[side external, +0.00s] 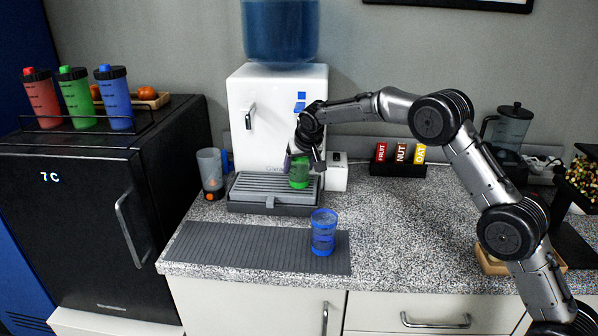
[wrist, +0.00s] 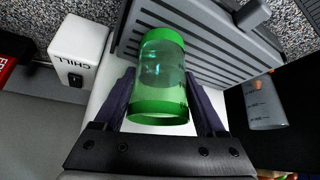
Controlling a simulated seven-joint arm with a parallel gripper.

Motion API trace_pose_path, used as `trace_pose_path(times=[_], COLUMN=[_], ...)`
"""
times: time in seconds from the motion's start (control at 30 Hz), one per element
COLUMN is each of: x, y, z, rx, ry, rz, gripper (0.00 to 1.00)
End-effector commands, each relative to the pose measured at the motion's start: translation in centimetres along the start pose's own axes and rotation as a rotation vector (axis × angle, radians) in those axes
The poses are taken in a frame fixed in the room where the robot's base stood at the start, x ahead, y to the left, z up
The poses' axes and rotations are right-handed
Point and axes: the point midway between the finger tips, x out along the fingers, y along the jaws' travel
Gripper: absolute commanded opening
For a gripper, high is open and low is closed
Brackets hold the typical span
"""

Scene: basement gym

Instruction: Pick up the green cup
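The green cup (side external: 299,172) has a clear body with green bands at rim and base. It stands on the grey slatted drip tray (side external: 248,193) of the white water dispenser. It also shows in the wrist view (wrist: 161,77), between my two fingers. My gripper (side external: 305,160) points down at the cup from above, with one finger on each side of it. In the wrist view my gripper (wrist: 161,85) looks open around the cup, with its fingers very near the cup's sides. Whether either finger touches it is hard to see.
A blue cup (side external: 323,232) stands on the dark ribbed mat (side external: 200,247) in front. A grey clear cup (side external: 211,173) stands left of the tray. The dispenser body (side external: 285,120) is close behind. A small white box (side external: 337,172) is at right. The counter further right is mostly clear.

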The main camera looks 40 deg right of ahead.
Motion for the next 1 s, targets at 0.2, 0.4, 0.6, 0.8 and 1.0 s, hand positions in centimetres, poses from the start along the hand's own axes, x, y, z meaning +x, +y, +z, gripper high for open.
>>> trace_pose_path(times=[0.2,0.4,0.6,0.8,1.0], x=[0.0,-0.1,-0.2,-1.2,-2.9], y=[0.0,0.0,0.0,0.0,-1.2], z=[0.0,-0.1,-0.1,-0.8,1.3], rx=[0.0,0.0,0.0,0.001,-0.005], ry=[0.0,0.002,0.002,0.005,0.001], rz=[0.0,-0.001,-0.001,-0.001,-0.002], gripper=[0.32,0.0,0.0,0.0,0.0])
